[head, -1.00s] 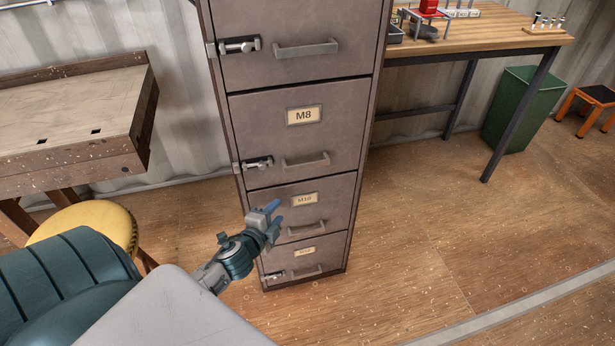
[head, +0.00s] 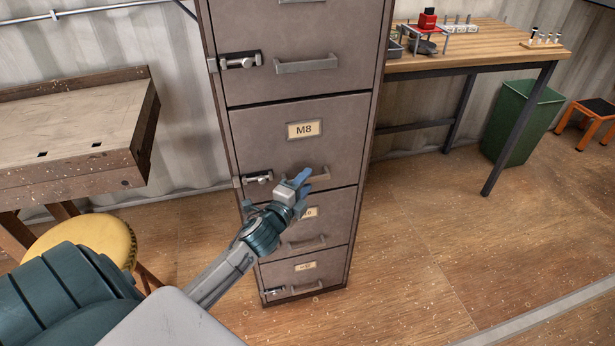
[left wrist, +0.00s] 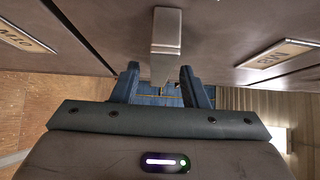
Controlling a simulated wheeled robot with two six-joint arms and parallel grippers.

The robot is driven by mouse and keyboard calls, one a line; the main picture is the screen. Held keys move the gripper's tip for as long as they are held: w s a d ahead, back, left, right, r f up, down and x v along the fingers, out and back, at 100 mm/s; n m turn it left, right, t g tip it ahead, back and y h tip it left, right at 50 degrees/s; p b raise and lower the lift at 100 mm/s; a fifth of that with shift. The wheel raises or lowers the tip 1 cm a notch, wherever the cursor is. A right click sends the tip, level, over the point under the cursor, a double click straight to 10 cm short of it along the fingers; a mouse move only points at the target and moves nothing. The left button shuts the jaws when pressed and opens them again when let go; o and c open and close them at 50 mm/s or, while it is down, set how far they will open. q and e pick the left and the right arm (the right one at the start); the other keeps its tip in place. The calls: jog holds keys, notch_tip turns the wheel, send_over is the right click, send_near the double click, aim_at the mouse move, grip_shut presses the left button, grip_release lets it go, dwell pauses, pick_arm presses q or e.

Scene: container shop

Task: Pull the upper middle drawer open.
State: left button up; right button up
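A grey-brown filing cabinet (head: 250,130) stands in the middle of the head view. Its M8 drawer (head: 345,120) is closed, and its bar handle (head: 321,174) is partly hidden behind my left gripper (head: 305,181). The gripper's blue fingers are open. In the left wrist view the handle (left wrist: 166,35) appears end-on, with its near end between the two open fingertips (left wrist: 160,82). Gaps show on both sides, so the fingers are not closed on it. I cannot tell how deep the handle sits between them. My right gripper is out of view.
A latch (head: 258,179) sits at the M8 drawer's left edge. Closed drawers lie above and below, including the lowest drawer (head: 325,265). A workbench (head: 75,120) and yellow stool (head: 100,235) stand left, a wooden table (head: 490,45) right. Floor (head: 430,240) is clear at right.

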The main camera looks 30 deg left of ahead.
pick_arm(q)
jog(key=shift+w+a, duration=0.1)
jog(key=shift+w, duration=0.8)
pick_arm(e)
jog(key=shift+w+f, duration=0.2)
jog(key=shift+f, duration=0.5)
pick_arm(q)
jog(key=shift+c, duration=0.2)
grip_shut()
